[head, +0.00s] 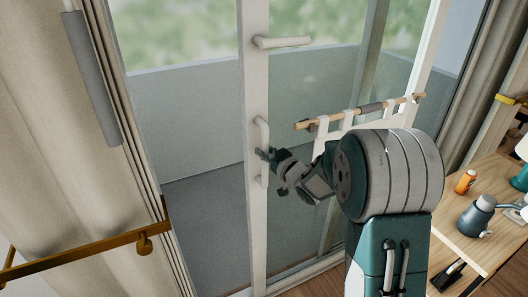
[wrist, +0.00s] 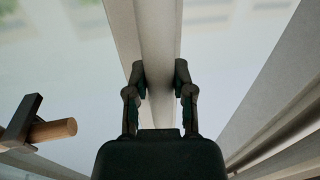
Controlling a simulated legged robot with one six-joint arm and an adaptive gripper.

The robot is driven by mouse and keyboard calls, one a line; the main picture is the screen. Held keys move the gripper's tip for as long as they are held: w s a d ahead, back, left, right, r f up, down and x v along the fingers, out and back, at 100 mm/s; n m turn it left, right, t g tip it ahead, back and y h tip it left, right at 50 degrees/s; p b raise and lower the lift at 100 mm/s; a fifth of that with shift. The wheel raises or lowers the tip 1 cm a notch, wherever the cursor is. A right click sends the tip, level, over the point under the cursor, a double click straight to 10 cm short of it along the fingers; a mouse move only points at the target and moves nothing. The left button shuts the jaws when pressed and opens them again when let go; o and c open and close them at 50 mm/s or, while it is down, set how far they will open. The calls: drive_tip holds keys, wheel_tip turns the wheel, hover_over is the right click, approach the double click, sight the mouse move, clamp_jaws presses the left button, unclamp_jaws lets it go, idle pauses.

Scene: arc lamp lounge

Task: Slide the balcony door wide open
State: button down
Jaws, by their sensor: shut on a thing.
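The balcony door (head: 254,80) is a tall glass panel in a white frame, and its left upright crosses the middle of the head view. Left of this upright, a gap shows the balcony floor and wall without the glass tint, so the door stands partly open. A white vertical pull handle (head: 263,178) is on the upright; a white lever (head: 282,41) sits above it. My gripper (head: 265,155) is at the pull handle. In the wrist view, my gripper (wrist: 160,76) is closed around the pale handle bar (wrist: 157,35), one finger each side.
A wooden rail with white hangings (head: 335,116) stands right of the handle, close to my arm; its end (wrist: 52,131) shows in the wrist view. A wooden table (head: 493,238) with bottles is at right. Curtains (head: 45,130) and a brass rail (head: 80,248) are at left.

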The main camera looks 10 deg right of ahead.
drive_tip(key=w+d, duration=0.3)
drive_tip(key=d, duration=0.9)
drive_tip(key=shift+w, duration=0.25)
drive_tip(key=shift+c, duration=2.3)
unclamp_jaws()
drive_tip(key=shift+a, duration=0.35)
drive_tip(key=shift+d, duration=0.95)
drive_tip(key=shift+a, duration=0.1)
drive_tip(key=v, duration=1.2)
